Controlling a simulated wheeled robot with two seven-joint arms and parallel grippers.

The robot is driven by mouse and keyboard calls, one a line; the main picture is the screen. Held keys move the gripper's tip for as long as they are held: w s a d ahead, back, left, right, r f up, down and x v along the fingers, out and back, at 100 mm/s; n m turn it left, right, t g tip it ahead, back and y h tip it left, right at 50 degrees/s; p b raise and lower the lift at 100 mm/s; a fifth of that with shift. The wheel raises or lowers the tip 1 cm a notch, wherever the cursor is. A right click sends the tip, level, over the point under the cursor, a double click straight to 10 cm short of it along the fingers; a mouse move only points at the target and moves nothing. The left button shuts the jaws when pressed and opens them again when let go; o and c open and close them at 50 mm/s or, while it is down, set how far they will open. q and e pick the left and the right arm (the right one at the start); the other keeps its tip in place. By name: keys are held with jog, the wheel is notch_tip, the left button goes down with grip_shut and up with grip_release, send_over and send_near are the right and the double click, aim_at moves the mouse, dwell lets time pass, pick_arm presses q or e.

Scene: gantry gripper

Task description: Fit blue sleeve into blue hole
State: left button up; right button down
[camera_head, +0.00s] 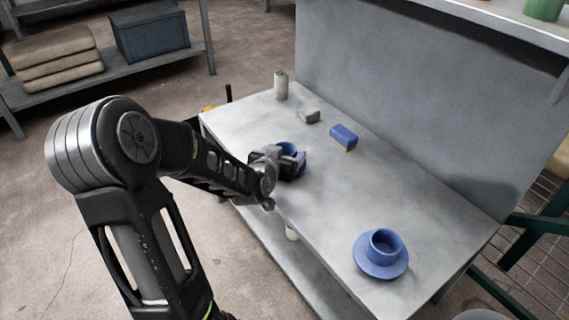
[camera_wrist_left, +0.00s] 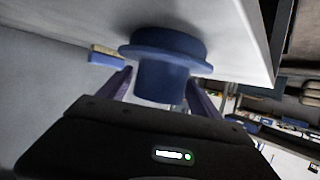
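A blue flanged sleeve (camera_wrist_left: 163,80) stands on its wide flange at my left gripper (camera_wrist_left: 162,82), seen upside down in the left wrist view. One dark finger is on each side of its cylinder. Whether the fingers touch it I cannot tell. In the head view my left gripper (camera_head: 293,160) is at the table's near edge, and only the top of a blue ring (camera_head: 289,148) shows behind it. A second blue piece (camera_head: 381,256) stands at the table's near right, a wide round flange with an upright hollow cylinder. My right gripper is not in view.
A grey table (camera_head: 325,205) bears a blue block (camera_head: 343,135), a small grey block (camera_head: 310,116) and a pale upright cylinder (camera_head: 281,86) at the far side. A grey panel (camera_head: 420,95) rises along its back. The table between the two blue pieces is clear.

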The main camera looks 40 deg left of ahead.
pick_arm(q)
jog(key=c, duration=1.4)
notch_tip(320, 180, up, 10)
jog(key=p, duration=0.5)
jog(key=w+d+f+m+h, duration=0.1)
jog(key=w+d+f, duration=0.1)
jog(key=d, duration=0.6)
jog(key=w+d+f+m+h, duration=0.1)
jog(key=w+d+f+h, duration=0.1)
jog(key=d, duration=0.7)
jog(key=w+d+f+m+t+h, duration=0.1)
jog(key=w+d+m, duration=0.1)
jog(key=d, duration=0.6)
jog(key=shift+w+d+f+h, duration=0.15)
jog(key=shift+w+f, duration=0.05)
jog(key=shift+w, duration=0.25)
jog(key=shift+w+d+f+h, duration=0.1)
jog(key=shift+w+f+h, duration=0.1)
jog(key=shift+w, duration=0.25)
jog(key=shift+a, duration=0.1)
